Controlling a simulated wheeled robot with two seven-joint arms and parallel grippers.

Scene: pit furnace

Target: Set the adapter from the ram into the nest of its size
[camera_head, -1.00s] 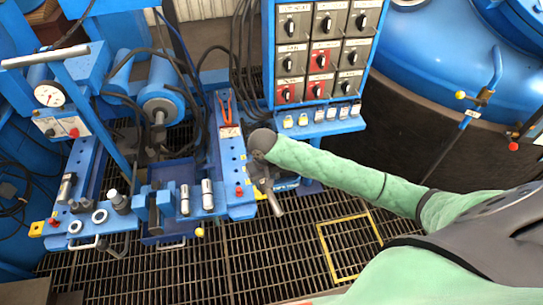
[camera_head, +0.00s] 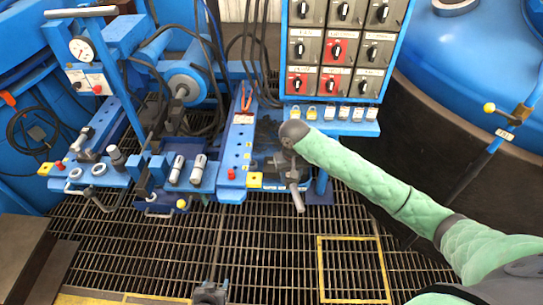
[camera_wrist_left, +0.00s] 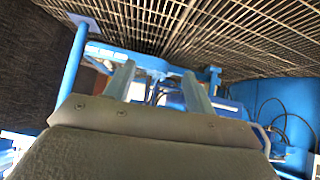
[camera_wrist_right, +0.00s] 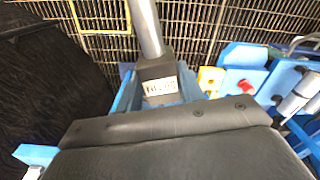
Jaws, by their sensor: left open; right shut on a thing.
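The ram (camera_head: 188,83) is a blue cylinder with a grey rod end on the blue bench; I cannot tell if an adapter sits on it. Two silver cylinders (camera_head: 198,168) stand at the bench's front, with a dark stub (camera_head: 117,158) to their left. Two pale rings (camera_head: 76,173), perhaps nests, lie at the front left. My right gripper (camera_head: 290,165) is shut at a grey lever (camera_wrist_right: 147,28) with a labelled dark block (camera_wrist_right: 160,80), right of the bench; its fingertips are not clear. My left gripper (camera_wrist_left: 158,70) is open and empty in the left wrist view.
A switch panel (camera_head: 335,50) with a row of padlocks stands behind the right gripper. A pressure gauge (camera_head: 81,49) stands at the back left. A large blue tank (camera_head: 440,70) is at the right.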

